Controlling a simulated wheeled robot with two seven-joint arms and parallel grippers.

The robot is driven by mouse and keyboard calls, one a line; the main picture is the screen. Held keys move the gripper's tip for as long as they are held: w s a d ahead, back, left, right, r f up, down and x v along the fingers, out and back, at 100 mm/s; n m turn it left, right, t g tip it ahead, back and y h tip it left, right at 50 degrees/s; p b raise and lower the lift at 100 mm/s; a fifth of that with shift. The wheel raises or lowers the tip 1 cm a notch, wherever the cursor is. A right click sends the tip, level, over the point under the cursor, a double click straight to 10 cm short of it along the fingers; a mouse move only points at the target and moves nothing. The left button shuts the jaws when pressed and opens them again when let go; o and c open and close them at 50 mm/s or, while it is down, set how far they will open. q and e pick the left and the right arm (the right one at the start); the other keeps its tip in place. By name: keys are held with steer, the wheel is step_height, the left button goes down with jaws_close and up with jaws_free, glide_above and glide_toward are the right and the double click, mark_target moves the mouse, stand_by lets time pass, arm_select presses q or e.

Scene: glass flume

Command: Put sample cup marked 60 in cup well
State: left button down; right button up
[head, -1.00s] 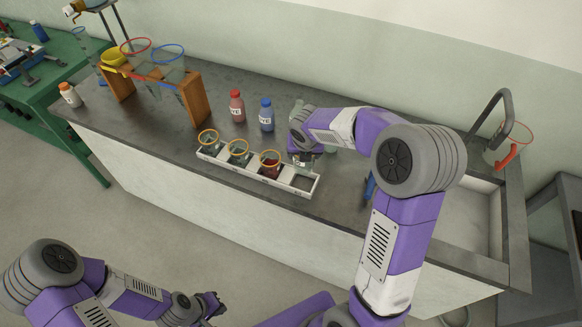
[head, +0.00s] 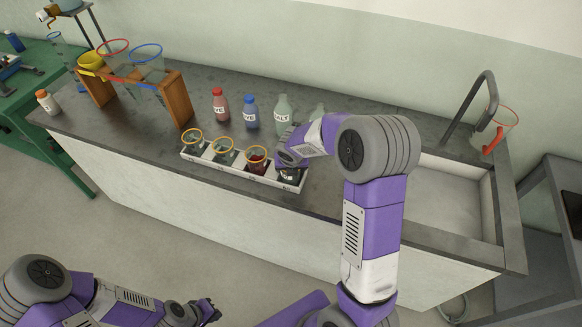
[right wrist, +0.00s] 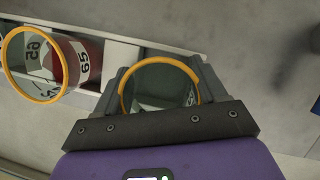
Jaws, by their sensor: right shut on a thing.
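My right gripper (right wrist: 160,95) is shut on a clear sample cup with a yellow rim (right wrist: 162,62); no mark on this cup can be read. In the head view my right gripper (head: 290,172) is at the right end of the white tray (head: 222,172), at its end well, and largely hides that well. I cannot tell how deep the cup sits. Three other yellow-rimmed cups stand in the tray; the nearest one holds red liquid (head: 257,163) and reads 65 in the wrist view (right wrist: 85,60). My left gripper (head: 211,312) appears open and empty, low in front of the bench.
Red (head: 219,106), blue (head: 251,112) and pale green (head: 282,112) bottles stand behind the tray. A wooden rack (head: 178,98) with funnels is at left. A sink (head: 455,195) with a tap is at right. The bench front edge is just before the tray.

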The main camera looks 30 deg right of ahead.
steer(key=o, duration=0.7)
steer(key=shift+f, duration=0.15)
steer(key=o, duration=0.4)
